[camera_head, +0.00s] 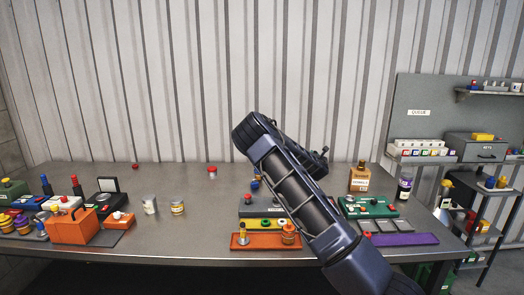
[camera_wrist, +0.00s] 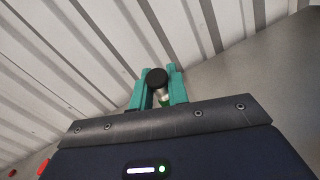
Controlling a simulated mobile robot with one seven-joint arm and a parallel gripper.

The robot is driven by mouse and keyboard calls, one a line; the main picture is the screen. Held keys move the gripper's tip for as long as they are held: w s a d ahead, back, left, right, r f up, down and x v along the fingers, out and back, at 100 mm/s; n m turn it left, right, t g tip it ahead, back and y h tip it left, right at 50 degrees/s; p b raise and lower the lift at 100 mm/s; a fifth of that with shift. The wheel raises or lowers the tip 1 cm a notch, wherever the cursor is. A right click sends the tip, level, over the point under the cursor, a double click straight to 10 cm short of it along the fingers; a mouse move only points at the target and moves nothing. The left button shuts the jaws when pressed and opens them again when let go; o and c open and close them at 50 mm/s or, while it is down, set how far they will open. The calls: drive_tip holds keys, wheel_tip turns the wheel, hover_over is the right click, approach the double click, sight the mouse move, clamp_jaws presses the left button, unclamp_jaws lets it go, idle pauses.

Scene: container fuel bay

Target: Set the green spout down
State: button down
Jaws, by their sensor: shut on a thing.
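In the wrist view, my gripper (camera_wrist: 157,84) has its teal fingers closed around a small upright-looking thing with a round black top, a pale body and a green band. I take this held thing to be the green spout (camera_wrist: 164,103); most of it is hidden by the fingers and the gripper body. In the head view, my arm rises over the right middle of the bench (camera_head: 205,228) and bends near the wall. The fingers and the held thing cannot be made out there.
An orange tray (camera_head: 265,248), a green tray (camera_head: 350,212) and a purple mat (camera_head: 410,240) lie around my arm. A brown bottle (camera_head: 359,179) and a dark bottle (camera_head: 404,187) stand right. Two cans stand left of centre, beside an orange box (camera_head: 75,229). The bench's back middle is mostly clear.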

drive_tip(key=shift+w+f+n+y, duration=0.2)
drive_tip(key=shift+f+n+y, duration=0.25)
drive_tip(key=shift+y, duration=0.35)
drive_tip(key=shift+n+y, duration=0.25)
drive_tip(key=shift+y, duration=0.25)
drive_tip(key=f, duration=0.1)
drive_tip(key=s+f, duration=0.1)
drive_tip(key=f, duration=0.1)
drive_tip(key=s+f, duration=0.1)
drive_tip(key=shift+s+a+f, duration=0.15)
drive_tip(key=shift+f, duration=0.15)
wheel_tip(320, 180, up, 21)
drive_tip(key=s+a+n+g+y, duration=0.9)
drive_tip(key=a+n+y, duration=0.25)
drive_tip(key=y, duration=0.35)
drive_tip(key=shift+n, duration=0.25)
drive_tip(key=shift+s+f, duration=0.15)
drive_tip(key=shift+f, duration=6.15)
drive_tip(key=shift+s+f, duration=0.15)
drive_tip(key=shift+f, duration=6.1)
drive_tip(key=shift+f, duration=0.15)
